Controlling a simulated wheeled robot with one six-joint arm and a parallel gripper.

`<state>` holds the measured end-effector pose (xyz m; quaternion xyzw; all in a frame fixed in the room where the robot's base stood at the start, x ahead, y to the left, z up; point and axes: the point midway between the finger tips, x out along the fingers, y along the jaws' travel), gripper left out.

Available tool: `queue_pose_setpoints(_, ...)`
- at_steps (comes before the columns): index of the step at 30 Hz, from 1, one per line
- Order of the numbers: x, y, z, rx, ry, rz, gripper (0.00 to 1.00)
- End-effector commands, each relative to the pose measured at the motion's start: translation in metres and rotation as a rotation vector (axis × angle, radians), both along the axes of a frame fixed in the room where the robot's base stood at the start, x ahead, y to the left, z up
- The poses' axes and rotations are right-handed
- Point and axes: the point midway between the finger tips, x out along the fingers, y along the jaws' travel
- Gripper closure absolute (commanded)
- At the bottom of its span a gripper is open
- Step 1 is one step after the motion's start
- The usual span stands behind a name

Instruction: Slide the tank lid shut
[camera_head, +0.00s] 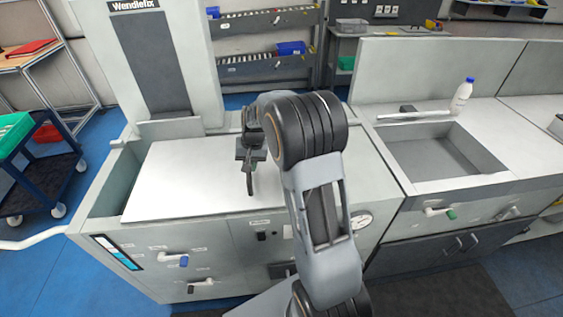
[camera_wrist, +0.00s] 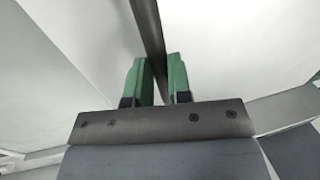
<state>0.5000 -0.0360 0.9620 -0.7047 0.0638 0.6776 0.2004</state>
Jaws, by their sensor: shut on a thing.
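The white tank lid (camera_head: 185,180) lies flat across most of the tank top on the grey machine. A strip of the tank (camera_head: 108,180) is open at the lid's left side. My gripper (camera_head: 250,160) is over the right part of the lid in the head view. In the wrist view, the green fingertips of my gripper (camera_wrist: 157,78) are on both sides of a dark bar-like handle (camera_wrist: 147,22), shut on it. White lid surface (camera_wrist: 225,45) shows on both sides of the handle. My arm hides the lid's right end in the head view.
A tall panel marked Wendlefix (camera_head: 195,60) stands behind the tank. A sink (camera_head: 445,155) and a white bottle (camera_head: 461,96) are on the right. A blue cart (camera_head: 45,175) stands at the left, with blue floor between it and the machine.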

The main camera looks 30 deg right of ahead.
Motion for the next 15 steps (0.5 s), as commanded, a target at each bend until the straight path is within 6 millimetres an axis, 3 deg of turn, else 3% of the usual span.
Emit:
queue_pose_setpoints(1,0.008,0.019,0.001,0.001,-0.003,0.008,1.00)
queue_pose_setpoints(6,0.027,0.069,0.002,0.001,-0.003,0.007,1.00)
queue_pose_setpoints(15,0.050,0.128,0.002,0.001,-0.001,0.005,1.00)
